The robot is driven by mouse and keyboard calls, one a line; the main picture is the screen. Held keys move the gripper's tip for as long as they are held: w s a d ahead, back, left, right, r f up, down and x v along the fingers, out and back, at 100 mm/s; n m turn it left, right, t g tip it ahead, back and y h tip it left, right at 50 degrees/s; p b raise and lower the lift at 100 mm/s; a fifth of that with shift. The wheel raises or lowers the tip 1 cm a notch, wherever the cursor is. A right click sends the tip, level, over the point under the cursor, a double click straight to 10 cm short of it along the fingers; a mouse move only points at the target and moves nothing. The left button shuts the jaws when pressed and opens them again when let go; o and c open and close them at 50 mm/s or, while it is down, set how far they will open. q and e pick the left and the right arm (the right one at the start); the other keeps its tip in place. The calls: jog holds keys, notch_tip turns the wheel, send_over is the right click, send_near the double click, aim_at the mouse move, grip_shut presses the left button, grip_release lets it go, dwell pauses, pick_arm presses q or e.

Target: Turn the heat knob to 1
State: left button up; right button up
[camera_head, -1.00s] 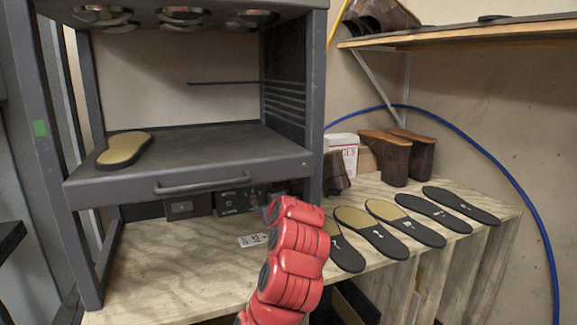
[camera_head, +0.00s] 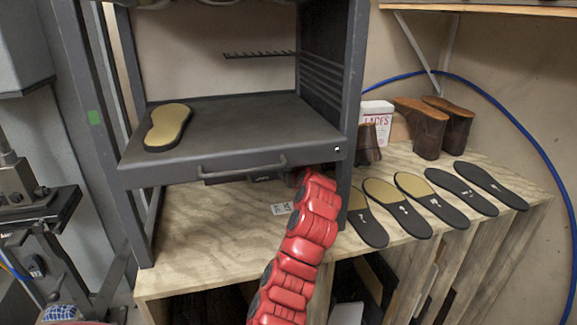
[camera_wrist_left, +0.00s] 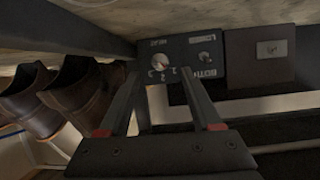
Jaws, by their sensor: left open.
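The heat knob (camera_wrist_left: 160,62) is a small pale round dial on a dark control panel (camera_wrist_left: 208,52), seen upside down in the left wrist view. Digits sit around it; I cannot tell where it points. My left gripper (camera_wrist_left: 160,74) is open, its two dark fingers spread either side of the knob in the picture. Contact cannot be judged. In the head view my red arm (camera_head: 308,225) reaches up under the heater's shelf (camera_head: 240,130); the gripper is mostly hidden there, and the knob is not visible. My right gripper is not in view.
A tan-topped sole (camera_head: 168,126) lies on the shelf above the panel. Several soles (camera_head: 398,207) lie in a row on the wooden bench (camera_head: 205,230), right of my arm. Brown boots (camera_head: 430,130) and a white box (camera_head: 376,115) stand behind them. A shelf handle (camera_head: 242,170) sticks out in front.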

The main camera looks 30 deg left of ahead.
pick_arm(q)
jog(key=p+x, duration=0.1)
jog(key=x, duration=0.3)
jog(key=shift+a+r+p, duration=0.1)
jog(key=shift+p, duration=0.25)
jog(key=shift+w+a+f, duration=0.4)
jog(key=shift+w, duration=0.05)
grip_shut()
